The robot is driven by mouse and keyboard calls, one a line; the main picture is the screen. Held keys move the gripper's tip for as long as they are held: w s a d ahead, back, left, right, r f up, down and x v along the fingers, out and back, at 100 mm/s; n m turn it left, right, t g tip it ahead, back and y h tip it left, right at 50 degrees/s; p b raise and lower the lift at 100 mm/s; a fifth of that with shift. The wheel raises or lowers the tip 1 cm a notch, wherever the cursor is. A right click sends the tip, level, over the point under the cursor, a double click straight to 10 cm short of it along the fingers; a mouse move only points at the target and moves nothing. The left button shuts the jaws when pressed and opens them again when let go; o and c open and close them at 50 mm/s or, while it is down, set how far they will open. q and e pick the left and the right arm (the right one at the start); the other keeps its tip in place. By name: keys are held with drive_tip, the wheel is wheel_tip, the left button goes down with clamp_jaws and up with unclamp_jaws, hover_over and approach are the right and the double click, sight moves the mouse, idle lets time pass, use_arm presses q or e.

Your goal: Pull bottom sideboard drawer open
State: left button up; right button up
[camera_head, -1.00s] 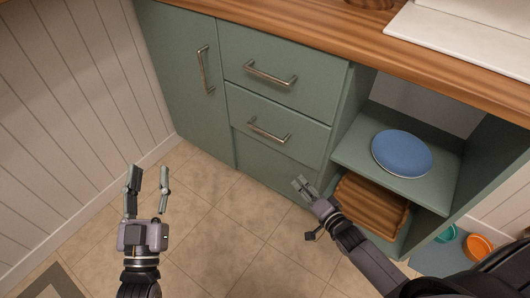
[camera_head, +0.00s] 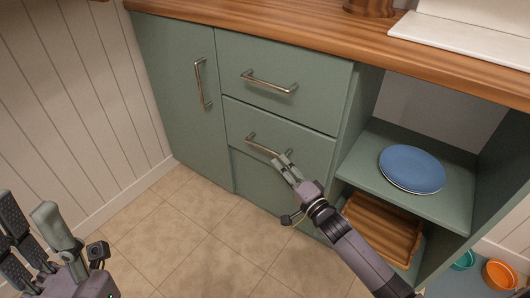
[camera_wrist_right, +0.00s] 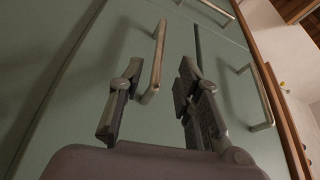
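The green sideboard has two drawers stacked beside a door. The bottom drawer (camera_head: 305,150) has a silver bar handle (camera_head: 262,146). My right gripper (camera_head: 283,160) is at the right end of this handle, with its fingers open. In the right wrist view the bar handle (camera_wrist_right: 157,60) shows between the two spread fingers (camera_wrist_right: 155,90) of that gripper. Whether the fingers touch it, I cannot tell. My left gripper (camera_head: 28,208) is open and empty at the lower left, large in the head view and away from the sideboard.
The top drawer (camera_head: 310,95) and the door (camera_head: 170,75) look shut. To the right, an open shelf holds a blue plate (camera_head: 411,168), with a wooden rack (camera_head: 382,228) below. Bowls (camera_head: 500,274) stand on the floor at far right. The tiled floor (camera_head: 190,230) in front is clear.

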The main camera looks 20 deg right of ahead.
sight(265, 149)
drive_tip(key=b+x, duration=0.2)
drive_tip(key=x, duration=0.6)
drive_tip(key=shift+w+a+b, duration=0.1)
drive_tip(key=shift+w+b, duration=0.25)
drive_tip(key=shift+b, duration=0.05)
drive_tip(key=shift+w+a, duration=0.1)
drive_tip(key=shift+w, duration=0.25)
drive_tip(key=shift+r, duration=0.1)
clamp_jaws()
